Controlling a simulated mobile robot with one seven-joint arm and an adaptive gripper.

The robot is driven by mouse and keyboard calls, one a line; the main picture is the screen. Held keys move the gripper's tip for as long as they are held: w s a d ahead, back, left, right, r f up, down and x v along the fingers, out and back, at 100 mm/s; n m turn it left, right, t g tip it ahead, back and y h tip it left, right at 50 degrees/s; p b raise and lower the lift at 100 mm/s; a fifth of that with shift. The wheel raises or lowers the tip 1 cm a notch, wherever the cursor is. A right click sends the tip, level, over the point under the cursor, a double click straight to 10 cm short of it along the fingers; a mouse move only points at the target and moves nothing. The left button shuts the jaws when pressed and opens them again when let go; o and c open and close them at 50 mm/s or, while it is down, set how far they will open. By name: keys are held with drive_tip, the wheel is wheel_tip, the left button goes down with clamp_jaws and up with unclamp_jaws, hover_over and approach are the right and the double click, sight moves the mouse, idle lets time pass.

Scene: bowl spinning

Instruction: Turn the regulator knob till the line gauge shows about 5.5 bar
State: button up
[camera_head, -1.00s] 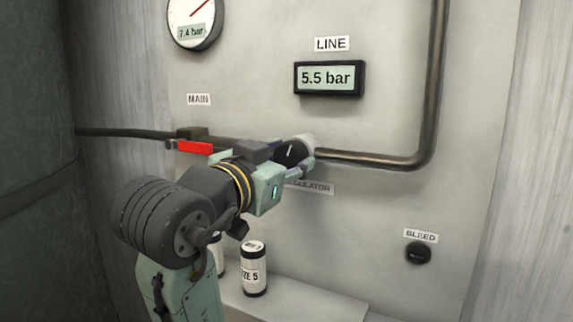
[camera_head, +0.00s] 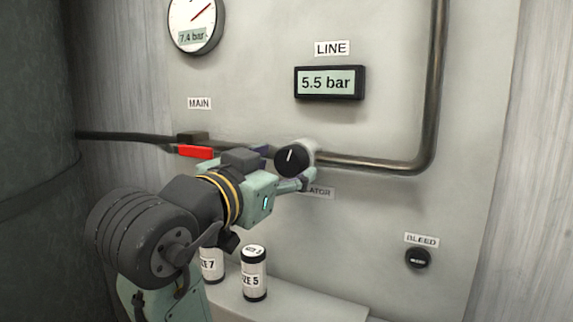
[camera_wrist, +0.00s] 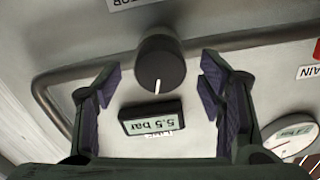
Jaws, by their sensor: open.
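The regulator knob (camera_head: 291,161) is black with a white pointer line that stands near upright, tilted slightly right. It sits on the pipe below the line gauge (camera_head: 329,83), a digital display reading 5.5 bar. My gripper (camera_head: 283,172) is open just in front of and slightly below-left of the knob, holding nothing. In the wrist view the knob (camera_wrist: 160,65) shows whole, beyond and between the spread dark finger pads, with clear gaps to both. The line gauge (camera_wrist: 152,117) appears upside down there.
The main gauge (camera_head: 194,22) reads 7.4 bar. A red valve handle (camera_head: 194,152) lies along the pipe left of my gripper. A bleed button (camera_head: 417,258) is lower right. Two labelled cans, one marked SIZE 5 (camera_head: 254,273), stand on the ledge (camera_head: 310,300) below my arm.

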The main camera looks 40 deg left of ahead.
drive_tip(key=v, duration=1)
drive_tip(key=shift+w+a, duration=0.1)
